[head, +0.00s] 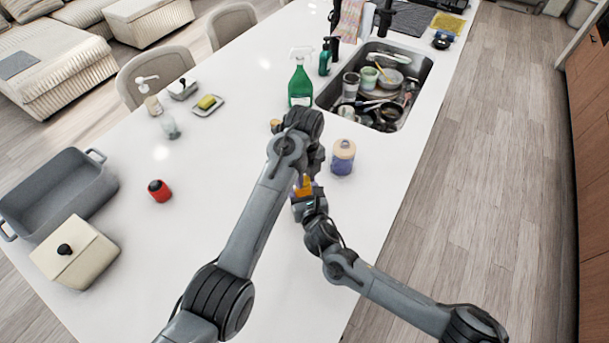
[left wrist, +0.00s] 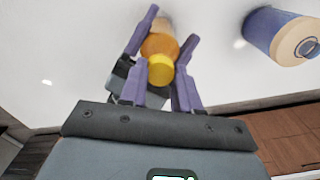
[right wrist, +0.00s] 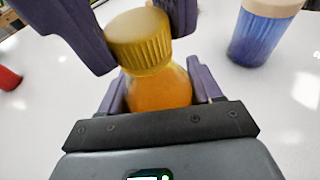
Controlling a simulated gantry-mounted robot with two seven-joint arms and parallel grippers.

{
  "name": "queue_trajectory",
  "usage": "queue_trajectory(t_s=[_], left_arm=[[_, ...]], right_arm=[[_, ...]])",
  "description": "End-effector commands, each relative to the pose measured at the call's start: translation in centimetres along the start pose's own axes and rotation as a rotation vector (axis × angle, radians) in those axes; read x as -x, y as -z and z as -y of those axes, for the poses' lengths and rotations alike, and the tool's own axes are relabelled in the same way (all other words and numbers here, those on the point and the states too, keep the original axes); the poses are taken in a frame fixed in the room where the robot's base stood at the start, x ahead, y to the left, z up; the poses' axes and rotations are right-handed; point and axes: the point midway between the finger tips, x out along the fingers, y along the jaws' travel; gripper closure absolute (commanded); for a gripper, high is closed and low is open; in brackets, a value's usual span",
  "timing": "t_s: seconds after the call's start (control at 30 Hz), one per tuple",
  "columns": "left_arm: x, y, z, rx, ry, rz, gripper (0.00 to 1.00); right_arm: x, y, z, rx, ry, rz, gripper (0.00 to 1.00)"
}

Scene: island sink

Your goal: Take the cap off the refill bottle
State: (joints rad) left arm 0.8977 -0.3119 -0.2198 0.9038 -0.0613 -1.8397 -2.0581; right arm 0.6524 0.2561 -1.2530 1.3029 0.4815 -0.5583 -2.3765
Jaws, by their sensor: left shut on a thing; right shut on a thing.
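The refill bottle is orange with a ridged yellow cap. In the right wrist view, its body (right wrist: 160,92) rises between the fingers of my right gripper (right wrist: 160,95), which is shut on it. The cap (right wrist: 140,42) sits on the bottle's neck, between the fingers of my left gripper. In the left wrist view, my left gripper (left wrist: 160,75) is shut on the cap (left wrist: 160,71), with the orange body (left wrist: 158,46) behind it. In the head view, orange of the bottle (head: 304,187) shows between the two grippers, above the counter; the rest is hidden by my arms.
A blue jar with a beige lid (head: 343,158) stands close to the right. Beyond are a green spray bottle (head: 300,84) and a sink full of dishes (head: 380,88). At left are a red can (head: 159,191), a cream lidded box (head: 76,255) and a grey roasting pan (head: 60,195).

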Motion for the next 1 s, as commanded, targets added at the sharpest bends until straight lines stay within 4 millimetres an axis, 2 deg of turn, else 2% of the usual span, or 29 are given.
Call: queue_trajectory(t_s=[0.13, 0.23, 0.6, 0.7, 0.83, 1.0], left_arm=[[0.01, 0.01, 0.01, 0.054, 0.0, 0.0, 1.0], [0.02, 0.02, 0.0, 0.208, 0.0, 0.0, 1.0], [0.08, 0.07, 0.01, 1.133, -0.001, 0.0, 1.0], [0.08, 0.09, 0.02, 1.325, -0.001, 0.001, 1.0], [0.09, 0.09, 0.01, 1.462, -0.002, 0.0, 1.0], [0.09, 0.09, 0.01, 1.491, -0.001, 0.0, 1.0]], right_arm=[[0.01, 0.06, -0.03, 0.0, 0.0, -0.001, 1.0], [0.01, 0.06, -0.03, 0.0, 0.0, -0.001, 1.0], [0.0, 0.05, -0.02, 0.0, 0.0, -0.001, 1.0], [0.0, 0.05, -0.02, 0.0, 0.0, -0.001, 1.0], [0.0, 0.05, -0.03, 0.0, -0.001, -0.001, 1.0], [0.0, 0.06, -0.03, 0.001, -0.001, -0.001, 1.0]])
